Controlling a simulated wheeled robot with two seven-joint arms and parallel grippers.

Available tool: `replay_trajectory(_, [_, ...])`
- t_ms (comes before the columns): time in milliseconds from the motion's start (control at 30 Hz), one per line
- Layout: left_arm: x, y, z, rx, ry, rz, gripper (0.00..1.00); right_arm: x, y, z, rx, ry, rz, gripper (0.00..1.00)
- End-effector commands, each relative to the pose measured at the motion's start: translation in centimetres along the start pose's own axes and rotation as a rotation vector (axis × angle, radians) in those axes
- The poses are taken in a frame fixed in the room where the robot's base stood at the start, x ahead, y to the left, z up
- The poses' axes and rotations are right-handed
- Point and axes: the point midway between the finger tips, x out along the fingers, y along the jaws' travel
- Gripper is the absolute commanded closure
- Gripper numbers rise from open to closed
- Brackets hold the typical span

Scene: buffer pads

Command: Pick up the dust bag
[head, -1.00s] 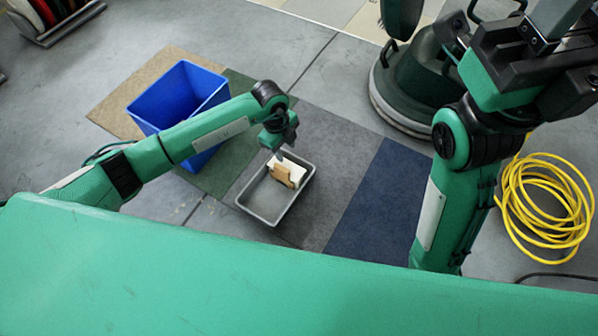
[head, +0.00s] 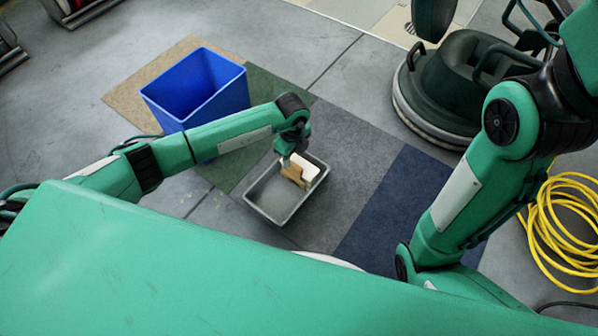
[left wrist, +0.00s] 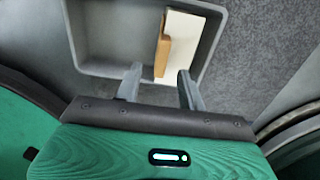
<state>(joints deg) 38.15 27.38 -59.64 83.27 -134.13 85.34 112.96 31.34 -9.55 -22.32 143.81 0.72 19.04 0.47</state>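The dust bag, a white block with a tan cardboard piece (head: 296,172), stands in the grey tray (head: 262,214) at its far right end. In the left wrist view the bag (left wrist: 183,45) shows its white body and the tan strip along its left side. My left gripper (head: 291,158) is over the tray at the bag. In the left wrist view its two fingers (left wrist: 158,84) are spread apart, with the tan strip's near end between them and nothing visibly clamped. My right arm shows at the right of the head view, but its gripper is out of the frame.
A blue bin (head: 195,90) stands left of the tray on carpet tiles. A dark green floor machine (head: 440,95) stands at the upper right. A coiled yellow cable (head: 562,235) lies at the right. The dark blue tile (head: 395,205) right of the tray is clear.

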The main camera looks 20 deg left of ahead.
Motion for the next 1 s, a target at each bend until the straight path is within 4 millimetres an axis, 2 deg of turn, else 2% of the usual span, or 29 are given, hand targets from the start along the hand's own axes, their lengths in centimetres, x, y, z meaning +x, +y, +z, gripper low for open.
replay_trajectory(300, [3.6,-0.3,-0.2,0.001,0.001,0.0,0.6,-2.7,-0.6,-1.0,-0.001,0.007,0.003,0.66])
replay_trajectory(400, [4.6,-0.3,-0.2,0.001,0.001,0.0,0.6,-3.0,-0.8,-1.2,-0.001,0.011,0.002,0.66])
replay_trajectory(700, [4.8,-0.4,-0.2,0.0,0.001,-0.001,0.6,-2.4,-0.9,-1.6,0.006,0.032,0.013,0.66])
replay_trajectory(733, [4.8,-0.4,-0.2,0.0,0.001,-0.001,0.62,-2.3,-0.9,-1.6,0.006,0.032,0.013,0.66])
replay_trajectory(933, [4.8,-0.3,-0.2,0.0,0.001,0.0,1.0,-2.4,-0.9,-1.6,0.005,0.031,0.01,0.66])
replay_trajectory(1000, [4.8,-0.3,-0.2,0.0,0.001,0.0,1.0,-2.4,-0.9,-1.5,0.005,0.029,0.009,0.66])
